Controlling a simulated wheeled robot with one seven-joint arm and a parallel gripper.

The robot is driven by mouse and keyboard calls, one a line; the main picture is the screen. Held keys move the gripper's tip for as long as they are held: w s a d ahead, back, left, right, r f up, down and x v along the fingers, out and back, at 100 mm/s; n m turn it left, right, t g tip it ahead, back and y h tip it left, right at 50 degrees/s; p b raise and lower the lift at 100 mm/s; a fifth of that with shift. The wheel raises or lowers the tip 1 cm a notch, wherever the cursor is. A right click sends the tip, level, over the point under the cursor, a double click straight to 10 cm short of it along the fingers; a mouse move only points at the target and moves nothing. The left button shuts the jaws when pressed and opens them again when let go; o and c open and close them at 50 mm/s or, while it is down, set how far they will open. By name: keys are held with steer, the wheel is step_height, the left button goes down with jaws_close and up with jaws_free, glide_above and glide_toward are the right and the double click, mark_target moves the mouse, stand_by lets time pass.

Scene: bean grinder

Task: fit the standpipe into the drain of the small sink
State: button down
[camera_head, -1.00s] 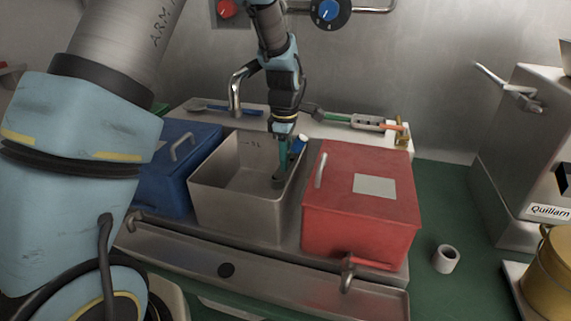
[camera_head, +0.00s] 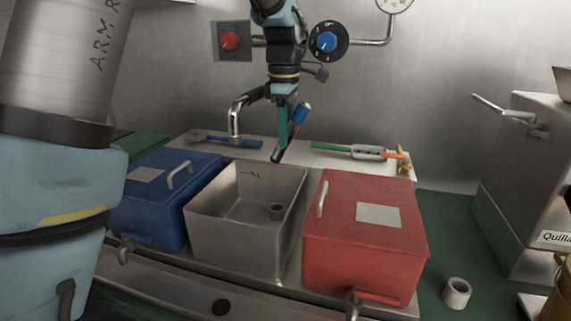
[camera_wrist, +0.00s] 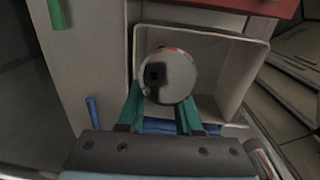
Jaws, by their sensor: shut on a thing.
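My gripper (camera_head: 284,143) is above the back edge of the small sink, its teal fingers pointing down. It is shut on a slanted thing with a blue upper part (camera_head: 304,112) and a dark lower end. In the wrist view, a shiny round grey face (camera_wrist: 167,76) shows between the fingers; I cannot tell if it belongs to that thing. The small sink (camera_head: 226,215) is an open metal basin between the blue and red boxes.
The blue box (camera_head: 150,214) and the red box (camera_head: 365,240) flank the sink. The curved tap (camera_head: 234,118) rises behind it. Tools lie on the white back ledge (camera_head: 326,160). A pale hollow ring (camera_head: 457,292) lies on the green counter, which is clear around it.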

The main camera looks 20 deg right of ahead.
step_height(320, 180, up, 13)
steer(key=b, duration=0.1)
steer(key=s+a+f+n+t+y+b, duration=0.15)
steer(key=s+a+f+n+b, duration=0.35)
steer(key=n, duration=1)
steer(key=s+a+f+n+t+y+b, duration=0.1)
steer(key=s+a+f+n+t+b, duration=0.2)
steer(key=s+a+f+n, duration=0.85)
steer(key=w+d+r+n+p, duration=0.1)
steer(key=w+d, duration=0.4)
steer(key=w+d+r+n+p, duration=0.1)
steer(key=w+d+r+p, duration=0.1)
steer(key=w+d, duration=0.3)
steer(key=w+d+r+n+p, duration=0.1)
steer(key=w+d+r+n, duration=0.1)
steer(key=w+d, duration=0.3)
steer(key=shift+w+r, duration=0.1)
steer(key=shift+w, duration=1.05)
steer(key=shift+w+d+f+p, duration=0.1)
steer(key=shift+f+p, duration=0.2)
steer(key=shift+f, duration=4.25)
steer(key=shift+w+f+p, duration=0.1)
steer(key=shift+f+p, duration=0.15)
steer(key=shift+f, duration=4.3)
steer(key=shift+f, duration=0.15)
